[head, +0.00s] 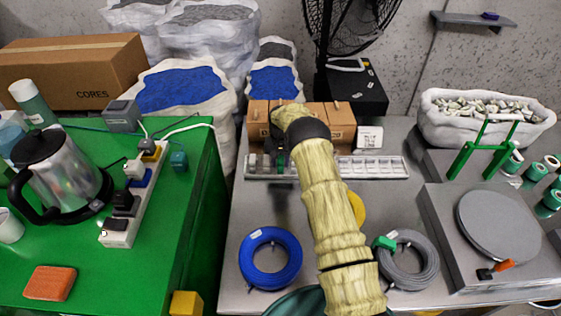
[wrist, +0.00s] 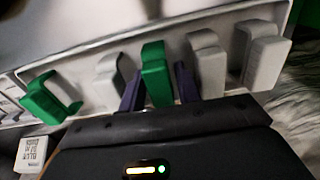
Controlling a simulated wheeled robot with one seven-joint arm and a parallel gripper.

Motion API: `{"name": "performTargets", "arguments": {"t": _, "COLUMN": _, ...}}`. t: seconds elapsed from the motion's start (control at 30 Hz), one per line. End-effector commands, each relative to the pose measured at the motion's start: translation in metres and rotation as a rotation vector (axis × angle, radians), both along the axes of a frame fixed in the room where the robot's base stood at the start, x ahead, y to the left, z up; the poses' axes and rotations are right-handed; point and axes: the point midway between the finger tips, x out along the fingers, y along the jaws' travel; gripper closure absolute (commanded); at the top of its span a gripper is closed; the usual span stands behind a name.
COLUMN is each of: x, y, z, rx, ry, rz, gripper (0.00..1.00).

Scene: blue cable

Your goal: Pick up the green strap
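A green strap (wrist: 156,73) stands in a white tray (wrist: 75,62) among white straps, near the middle of the wrist view. My gripper (wrist: 160,86) has its two dark purple fingers on either side of this strap. Narrow gaps seem to show beside it, so the gripper looks open around it.
A blue cable coil (head: 270,258) and a grey cable coil (head: 408,260) lie on the metal table. Cardboard boxes (head: 335,120) stand just behind the tray. A green table (head: 130,275) with a kettle (head: 70,172) is at left. A grey scale (head: 497,226) stands at right.

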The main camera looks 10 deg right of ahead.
Motion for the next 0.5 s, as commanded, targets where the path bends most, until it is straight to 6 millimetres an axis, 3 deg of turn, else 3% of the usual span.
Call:
{"name": "performTargets", "arguments": {"t": 0.33, "x": -0.0001, "y": -0.0001, "z": 0.0001, "rx": 0.000, "ry": 0.000, "rz": 0.000, "gripper": 0.67}}
{"name": "performTargets", "arguments": {"t": 0.37, "x": -0.0001, "y": -0.0001, "z": 0.0001, "rx": 0.000, "ry": 0.000, "rz": 0.000, "gripper": 0.69}}
{"name": "performTargets", "arguments": {"t": 0.5, "x": -0.0001, "y": -0.0001, "z": 0.0002, "rx": 0.000, "ry": 0.000, "rz": 0.000, "gripper": 0.97}}
